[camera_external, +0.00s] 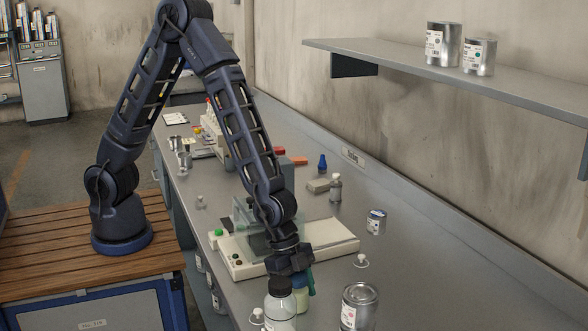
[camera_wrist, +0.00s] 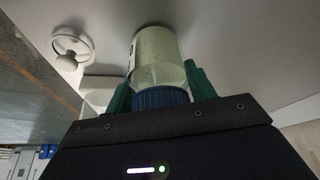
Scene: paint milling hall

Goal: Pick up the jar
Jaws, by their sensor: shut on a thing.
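The jar is clear, with pale greenish contents and a ridged blue lid. In the wrist view the jar (camera_wrist: 158,55) stretches away from my gripper (camera_wrist: 160,88), whose green fingers are shut on both sides of the lid (camera_wrist: 160,98). In the external view my gripper (camera_external: 297,278) points down at the near part of the bench. The pale jar (camera_external: 302,299) shows just below it, partly hidden by a dark-capped bottle (camera_external: 280,306). I cannot tell whether the jar's base touches the bench.
A metal can (camera_external: 358,308) stands right of the jar. A small white knobbed piece with a ring (camera_external: 361,261) lies farther back; another (camera_wrist: 72,48) lies near the jar. A wall shelf (camera_external: 440,75) holds two cans.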

